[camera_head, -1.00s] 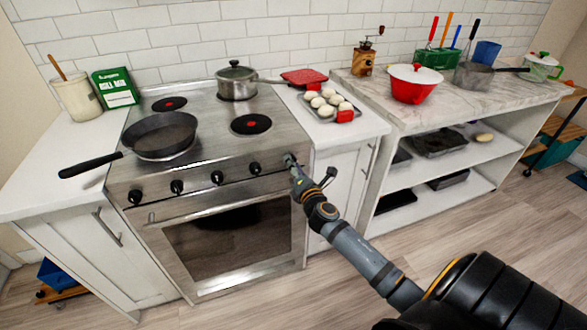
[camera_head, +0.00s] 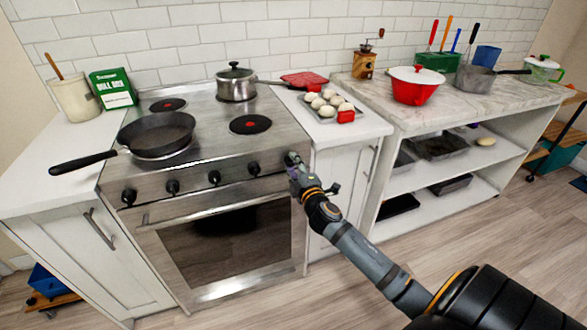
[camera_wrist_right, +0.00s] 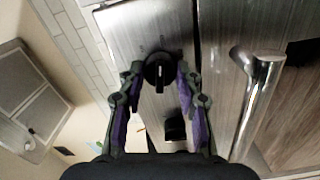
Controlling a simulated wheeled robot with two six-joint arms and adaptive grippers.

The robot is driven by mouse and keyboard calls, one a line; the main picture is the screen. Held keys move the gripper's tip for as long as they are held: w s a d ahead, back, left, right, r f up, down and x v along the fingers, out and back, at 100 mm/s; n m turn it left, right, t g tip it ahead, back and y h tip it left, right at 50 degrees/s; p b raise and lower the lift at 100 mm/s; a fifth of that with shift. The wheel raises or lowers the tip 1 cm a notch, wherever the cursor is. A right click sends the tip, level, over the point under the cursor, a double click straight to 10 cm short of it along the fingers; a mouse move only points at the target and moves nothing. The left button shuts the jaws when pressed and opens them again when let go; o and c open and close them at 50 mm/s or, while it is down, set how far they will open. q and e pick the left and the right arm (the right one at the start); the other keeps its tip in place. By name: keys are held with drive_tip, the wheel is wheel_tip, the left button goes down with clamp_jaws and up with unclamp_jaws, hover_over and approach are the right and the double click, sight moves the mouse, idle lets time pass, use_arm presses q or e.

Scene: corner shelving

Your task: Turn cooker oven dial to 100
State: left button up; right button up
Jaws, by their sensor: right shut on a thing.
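The cooker (camera_head: 240,192) has a row of black dials along its steel front panel. My right gripper (camera_head: 291,160) is at the right end of this row, and the dial there is mostly hidden by it in the head view. In the right wrist view this round black dial (camera_wrist_right: 158,70) shows a pale bar on its face, lying nearly upright in the picture. The right gripper (camera_wrist_right: 159,78) has its purple-padded fingers on either side of the dial and is shut on it. Markings around the dial are too small to read. My left gripper is not in view.
The oven handle (camera_wrist_right: 258,95) runs close beside the right gripper in the wrist view. A neighbouring dial (camera_wrist_right: 175,126) lies near the fingers. A frying pan (camera_head: 157,132) and a lidded pot (camera_head: 236,84) stand on the hob. The floor in front is clear.

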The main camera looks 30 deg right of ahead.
drive_tip(key=shift+f+m, duration=0.1)
drive_tip(key=shift+m, duration=0.4)
drive_tip(key=o, duration=1.2)
drive_tip(key=shift+c, duration=0.2)
drive_tip(key=shift+s, duration=0.2)
drive_tip(key=v, duration=1.1)
drive_tip(key=shift+s, duration=0.3)
